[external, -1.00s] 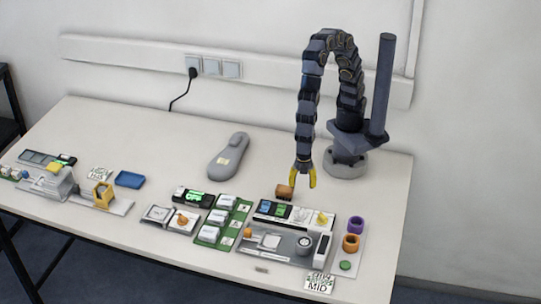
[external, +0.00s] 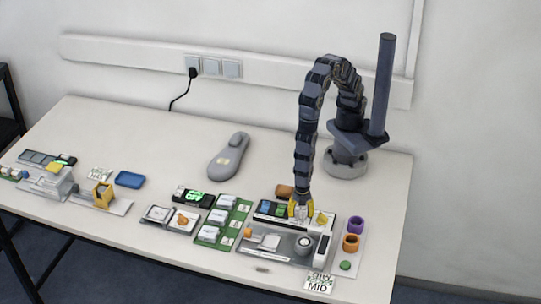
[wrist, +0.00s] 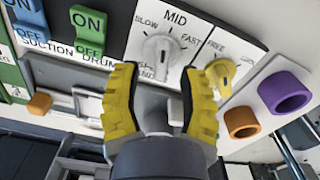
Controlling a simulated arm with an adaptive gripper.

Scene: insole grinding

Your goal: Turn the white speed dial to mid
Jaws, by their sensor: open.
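The white speed dial (wrist: 160,48) sits on a white panel marked SLOW, MID and FAST in the wrist view. Its pointer looks turned upward, roughly toward the MID label (wrist: 175,16), but the exact setting is hard to tell. My gripper (wrist: 158,75) has two yellow fingers, open and apart, with their tips just below and to either side of the dial. It does not visibly touch the dial. In the external view my gripper (external: 301,207) is low over the panel and hides the dial.
A yellow knob (wrist: 218,72) marked FREE is close to the right finger. A purple ring (wrist: 285,91) and an orange ring (wrist: 241,122) stand at right. A white card marked MID (external: 319,283) lies at the table's front.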

